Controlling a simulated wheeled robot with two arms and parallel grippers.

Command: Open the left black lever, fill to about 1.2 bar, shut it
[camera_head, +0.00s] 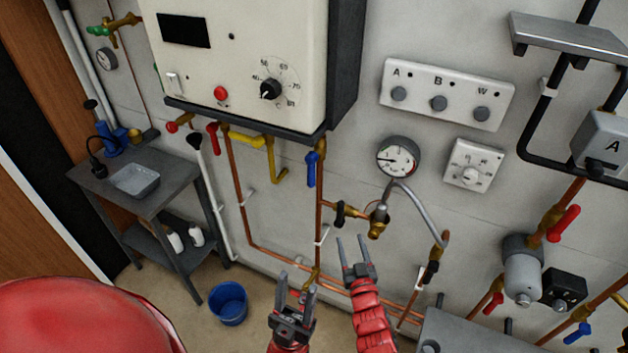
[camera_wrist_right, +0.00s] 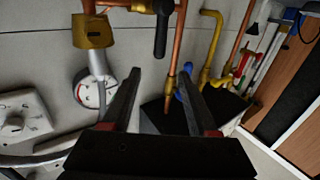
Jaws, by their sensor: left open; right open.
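The left black lever (camera_head: 340,214) sits on a brass valve in the short copper pipe below the boiler, turned crosswise to that pipe. It also shows in the right wrist view (camera_wrist_right: 161,35), beyond the fingertips. A second black lever (camera_head: 431,271) is at the lower right end of the grey braided hose (camera_head: 421,207). The round pressure gauge (camera_head: 398,156) is above the hose; its needle is too small to read surely. My right gripper (camera_head: 353,240) is open and empty, just below the left lever in the head view, apart from it. My left gripper (camera_head: 296,286) is open and empty, lower left.
A blue lever (camera_head: 312,169) hangs on the vertical copper pipe left of the left black lever. The white boiler (camera_head: 235,60) overhangs above. A grey box (camera_head: 470,335) stands low at the right. A blue bucket (camera_head: 228,303) is on the floor.

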